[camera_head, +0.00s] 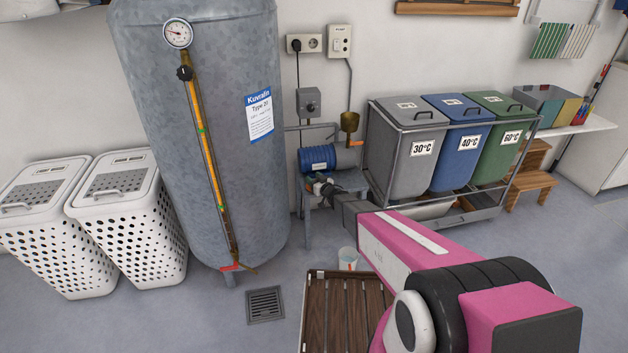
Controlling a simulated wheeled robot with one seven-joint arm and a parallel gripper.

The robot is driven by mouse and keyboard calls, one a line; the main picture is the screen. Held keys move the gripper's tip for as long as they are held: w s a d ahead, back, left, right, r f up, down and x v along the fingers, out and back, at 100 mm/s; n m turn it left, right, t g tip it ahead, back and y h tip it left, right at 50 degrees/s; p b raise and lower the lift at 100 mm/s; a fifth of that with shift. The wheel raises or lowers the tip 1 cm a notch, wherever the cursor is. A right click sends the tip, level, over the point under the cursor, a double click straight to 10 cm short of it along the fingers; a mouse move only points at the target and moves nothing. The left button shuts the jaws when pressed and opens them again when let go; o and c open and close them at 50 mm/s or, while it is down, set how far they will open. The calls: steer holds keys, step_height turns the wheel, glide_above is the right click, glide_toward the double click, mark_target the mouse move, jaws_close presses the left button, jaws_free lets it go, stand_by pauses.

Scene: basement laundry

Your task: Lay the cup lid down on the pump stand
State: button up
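The pump stand (353,181) is a small grey metal table beside the tank, with a blue motor and grey pump (318,158) on it. A brass cup (349,122) sits above the pump on a thin pipe, with an orange handle below it. My pink arm reaches in from the lower right, and my gripper (323,189) is at the stand's front left edge, just below the blue motor. The gripper is small and dark here, and I cannot tell whether its fingers are open or hold something. I cannot make out the cup lid.
A big grey tank (205,130) stands close on the left. A bin rack (480,215) with grey, blue and green bins is on the right. A small bucket (348,258) and a wooden slatted platform (318,310) are on the floor below, near a drain grate (265,305).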

steer(key=shift+s+d+r, duration=0.1)
steer(key=shift+s+r, duration=0.05)
steer(key=v, duration=1.2)
steer(key=s+d+r+m+g+h, duration=0.1)
steer(key=s+d+r+m+h, duration=0.15)
steer(key=d+h, duration=0.4)
steer(key=s+d+r+m+g+h, duration=0.1)
steer(key=d+r+m+g+h, duration=0.1)
steer(key=d+r+m+h, duration=0.45)
steer(key=s+d+r+g, duration=0.2)
steer(key=s+g, duration=0.3)
steer(key=s, duration=0.6)
steer(key=s+d+r+n+g+y, duration=0.1)
steer(key=s+d+r+g, duration=0.1)
steer(key=s+g, duration=0.4)
steer(key=s, duration=0.5)
steer(key=shift+s+d+y, duration=0.25)
steer(key=shift+s+y, duration=0.05)
steer(key=shift+s, duration=0.05)
